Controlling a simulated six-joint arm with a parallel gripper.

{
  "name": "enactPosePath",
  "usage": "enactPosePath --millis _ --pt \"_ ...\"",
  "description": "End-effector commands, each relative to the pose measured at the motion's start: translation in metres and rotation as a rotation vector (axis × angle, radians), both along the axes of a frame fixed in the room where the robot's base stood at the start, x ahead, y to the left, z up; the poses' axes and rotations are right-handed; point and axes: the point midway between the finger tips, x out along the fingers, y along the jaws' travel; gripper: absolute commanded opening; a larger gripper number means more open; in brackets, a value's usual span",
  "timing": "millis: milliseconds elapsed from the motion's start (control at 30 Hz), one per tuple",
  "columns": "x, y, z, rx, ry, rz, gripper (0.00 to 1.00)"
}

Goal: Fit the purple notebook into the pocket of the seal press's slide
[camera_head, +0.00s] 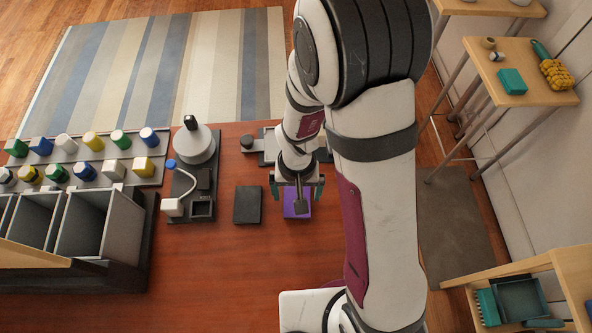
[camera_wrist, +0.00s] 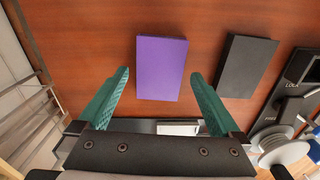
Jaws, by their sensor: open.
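The purple notebook (camera_head: 302,211) lies flat on the red-brown table, partly covered by my gripper in the head view. The wrist view shows it whole (camera_wrist: 161,68), with a bare gap on each side. My gripper (camera_head: 297,189) is open and empty above it; its teal fingers (camera_wrist: 160,76) point along the notebook's two long sides. Behind my gripper is a grey device (camera_head: 262,158), largely hidden by my arm. I cannot tell which holds the seal press's slide.
A black block (camera_head: 247,204) lies close left of the notebook; it also shows in the wrist view (camera_wrist: 246,66). Racks of coloured-capped items (camera_head: 90,170) and open grey bins (camera_head: 85,225) fill the left. The table front is clear. A wooden stand (camera_head: 520,75) is at right.

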Motion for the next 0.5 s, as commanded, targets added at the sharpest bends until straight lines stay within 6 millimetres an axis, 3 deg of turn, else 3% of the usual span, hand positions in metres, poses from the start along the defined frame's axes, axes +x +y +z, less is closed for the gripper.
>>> enactPosePath --millis 100,333,500 --pt "0.0 -0.0005 -0.0151 0.0 0.001 -0.001 1.0" --pt "0.0006 -0.0005 -0.0166 0.0 -0.001 -0.001 0.98" --pt "0.0006 -0.0005 -0.0164 0.0 -0.001 -0.001 0.68"
